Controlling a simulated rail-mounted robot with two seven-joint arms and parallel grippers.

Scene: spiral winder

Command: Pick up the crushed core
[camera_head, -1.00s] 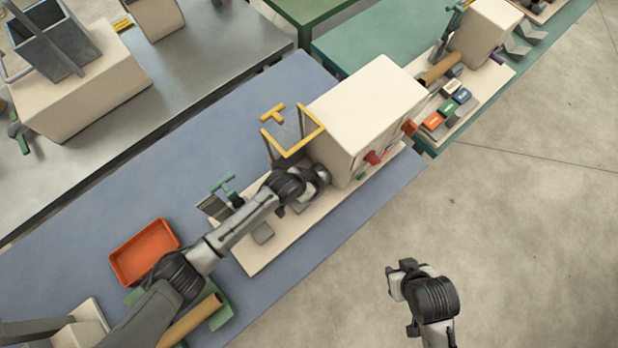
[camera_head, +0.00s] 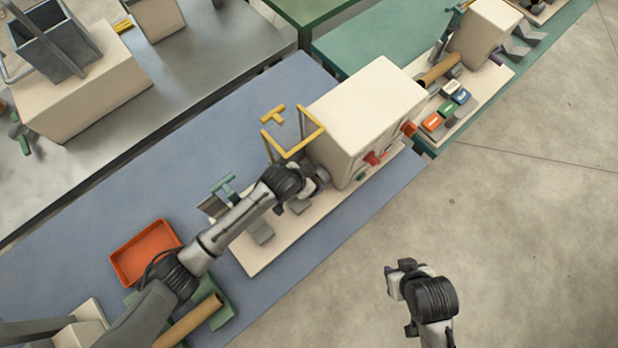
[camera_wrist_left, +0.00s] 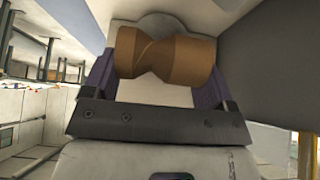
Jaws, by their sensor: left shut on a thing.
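The crushed core (camera_wrist_left: 165,52) is a brown cardboard tube pinched in at its middle. It lies crosswise between the two purple fingers of my left gripper (camera_wrist_left: 158,75) in the left wrist view, and the gripper is shut on it. A pale round part shows right behind the core. In the head view my left gripper (camera_head: 318,181) is low beside the cream winder housing (camera_head: 365,115), and my arm hides the core there. My right gripper (camera_head: 398,272) is over the bare floor, away from the bench, and its fingers are too small to read.
A yellow frame (camera_head: 301,148) stands up by the housing, close to my left wrist. An orange tray (camera_head: 145,252) and a brown tube (camera_head: 192,318) on a green holder lie at the lower left.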

